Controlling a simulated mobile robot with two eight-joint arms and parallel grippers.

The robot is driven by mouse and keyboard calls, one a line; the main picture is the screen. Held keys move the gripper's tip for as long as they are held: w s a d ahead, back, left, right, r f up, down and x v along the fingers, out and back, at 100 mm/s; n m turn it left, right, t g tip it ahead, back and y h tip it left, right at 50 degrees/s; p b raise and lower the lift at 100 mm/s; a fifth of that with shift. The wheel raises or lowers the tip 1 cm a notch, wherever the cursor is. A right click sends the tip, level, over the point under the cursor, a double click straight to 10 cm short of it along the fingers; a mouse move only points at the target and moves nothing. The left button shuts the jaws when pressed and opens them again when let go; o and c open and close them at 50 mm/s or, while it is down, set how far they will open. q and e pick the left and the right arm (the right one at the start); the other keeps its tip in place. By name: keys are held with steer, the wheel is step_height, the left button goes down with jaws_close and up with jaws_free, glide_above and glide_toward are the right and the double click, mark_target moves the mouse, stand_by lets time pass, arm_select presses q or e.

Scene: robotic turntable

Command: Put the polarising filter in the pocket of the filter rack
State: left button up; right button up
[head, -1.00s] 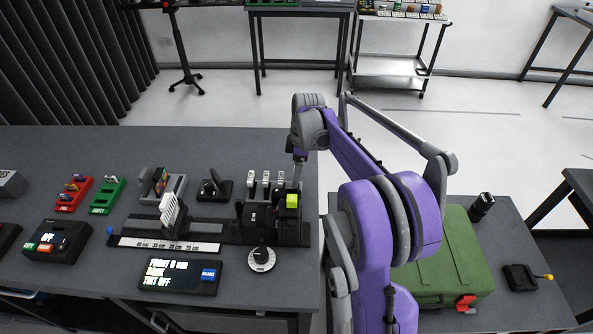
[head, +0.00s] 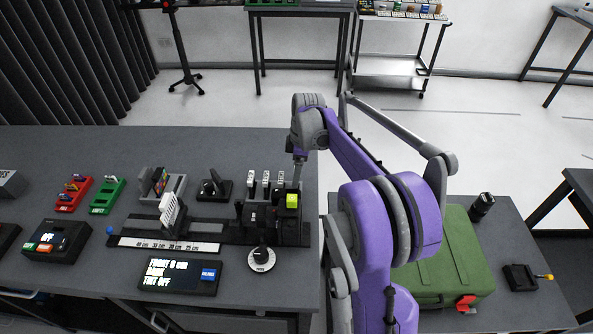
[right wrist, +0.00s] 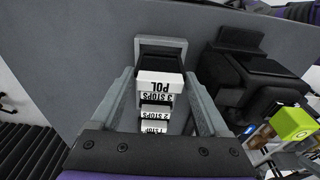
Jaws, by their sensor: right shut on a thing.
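The polarising filter (right wrist: 160,78), with a white cap marked POL, sits between the fingers of my right gripper (right wrist: 163,105) in the right wrist view. The gripper is shut on it. Below it in that view are white tabs marked 3 STOPS, 2 STOPS and 1 STOPS (right wrist: 155,128). In the head view these upright tabbed filters (head: 266,180) stand in a row just left of my right gripper (head: 297,178), whose fingers barely show. I cannot tell which part is the filter rack's free pocket, or whether the filter touches it. My left gripper is out of view.
A black block with a green-yellow top (head: 292,201) stands close in front of the gripper. A round dial (head: 261,259), a scale rail (head: 168,244) and a display box (head: 180,277) lie nearer. A green case (head: 440,255) is on the right table. The table's back left is clear.

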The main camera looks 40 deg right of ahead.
steer(key=shift+f+b, duration=0.85)
steer(key=shift+f, duration=0.85)
steer(key=o, duration=1.2)
steer(key=shift+r, duration=0.15)
step_height(320, 180, up, 11)
steer(key=d, duration=0.1)
steer(key=shift+s+f+p, duration=0.2)
steer(key=shift+s+p, duration=0.1)
steer(key=shift+s, duration=0.1)
